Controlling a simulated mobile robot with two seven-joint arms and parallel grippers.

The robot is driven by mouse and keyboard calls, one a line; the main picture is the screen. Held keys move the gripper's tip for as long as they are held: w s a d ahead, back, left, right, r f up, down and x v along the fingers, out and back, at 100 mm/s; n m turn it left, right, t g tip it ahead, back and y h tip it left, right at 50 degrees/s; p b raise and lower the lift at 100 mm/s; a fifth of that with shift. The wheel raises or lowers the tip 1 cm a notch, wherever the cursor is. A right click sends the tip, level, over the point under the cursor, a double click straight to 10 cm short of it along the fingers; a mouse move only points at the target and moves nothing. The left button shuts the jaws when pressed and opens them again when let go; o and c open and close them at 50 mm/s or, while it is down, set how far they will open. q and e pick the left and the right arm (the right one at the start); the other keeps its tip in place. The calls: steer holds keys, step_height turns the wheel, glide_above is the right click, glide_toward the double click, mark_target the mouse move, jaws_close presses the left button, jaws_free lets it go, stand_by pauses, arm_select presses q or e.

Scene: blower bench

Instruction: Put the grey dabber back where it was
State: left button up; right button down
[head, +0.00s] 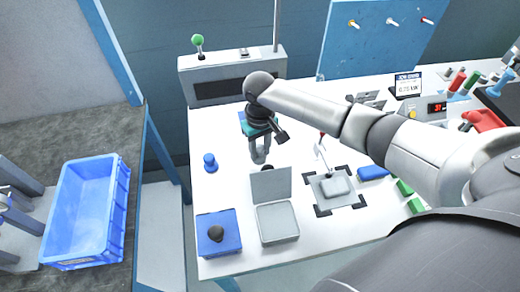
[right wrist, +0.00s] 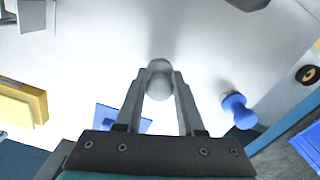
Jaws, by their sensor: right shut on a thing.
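My right gripper (head: 260,155) points down over the white bench, behind the open tin. In the right wrist view its two fingers (right wrist: 160,85) are shut on the round light-grey knob of the grey dabber (right wrist: 160,80). The dabber's lower part is hard to make out. In the head view a dark round shape (head: 267,168) shows just below the fingertips; I cannot tell whether it is part of the dabber. A blue square pad (head: 204,246) at the front left bears a dark round knob (head: 216,233).
A blue stopper-like piece (head: 210,162) stands left of the gripper and also shows in the wrist view (right wrist: 238,112). An open grey tin (head: 278,224) and a grey plate with a block (head: 335,187) between black corner marks lie in front. A blue crate (head: 68,222) stands on the left bench.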

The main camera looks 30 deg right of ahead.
mark_target(260, 149)
steer(key=c, duration=0.5)
jaws_free()
steer(key=shift+f, duration=0.1)
step_height(260, 149, up, 12)
steer(key=p, duration=0.3)
